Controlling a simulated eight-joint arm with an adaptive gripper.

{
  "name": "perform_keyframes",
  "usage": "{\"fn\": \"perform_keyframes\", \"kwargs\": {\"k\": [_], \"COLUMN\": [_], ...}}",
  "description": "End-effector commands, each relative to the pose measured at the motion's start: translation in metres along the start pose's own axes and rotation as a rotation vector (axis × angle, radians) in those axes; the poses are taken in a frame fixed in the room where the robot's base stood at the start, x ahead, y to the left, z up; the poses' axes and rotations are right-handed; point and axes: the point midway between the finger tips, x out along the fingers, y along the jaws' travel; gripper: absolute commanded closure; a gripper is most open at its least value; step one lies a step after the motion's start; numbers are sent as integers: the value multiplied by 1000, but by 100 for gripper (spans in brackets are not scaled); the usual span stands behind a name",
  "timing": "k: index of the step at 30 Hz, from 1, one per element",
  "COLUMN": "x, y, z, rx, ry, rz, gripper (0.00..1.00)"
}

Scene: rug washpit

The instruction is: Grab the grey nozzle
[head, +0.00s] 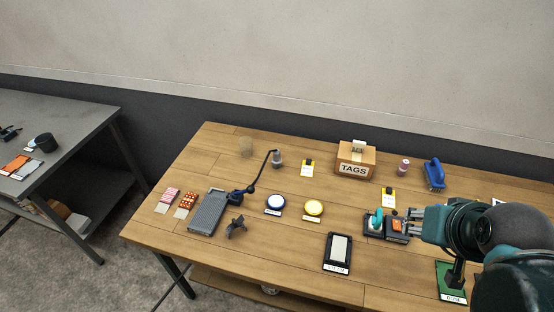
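I cannot tell for sure which thing is the grey nozzle. A small grey cylindrical piece (278,159) stands at the far end of a thin, bent dark arm, towards the back of the wooden table. A dark grey, angular piece (236,228) lies near the front left, right of a grey ribbed block (207,213). My gripper (413,224) is at the right of the table, far from both, pointing left. Its fingers are beside a dark holder with an orange top (397,227). The finger gap is too small to read.
Yellow (313,207) and blue-rimmed (275,203) round pieces and a black framed tray (338,254) lie mid-table. A TAGS box (354,160), a pink spool (403,168) and a blue-handled tool (434,174) stand at the back. A grey table (70,118) is at left.

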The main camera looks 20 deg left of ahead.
Motion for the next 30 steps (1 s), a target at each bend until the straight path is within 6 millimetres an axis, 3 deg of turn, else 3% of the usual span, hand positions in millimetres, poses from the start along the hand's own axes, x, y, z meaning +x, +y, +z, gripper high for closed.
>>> {"fn": "perform_keyframes", "kwargs": {"k": [23, 30], "x": [0, 0], "y": [0, -4], "z": [0, -9], "rx": [0, -22], "ry": [0, -9], "rz": [0, -5], "gripper": [63, 63]}}
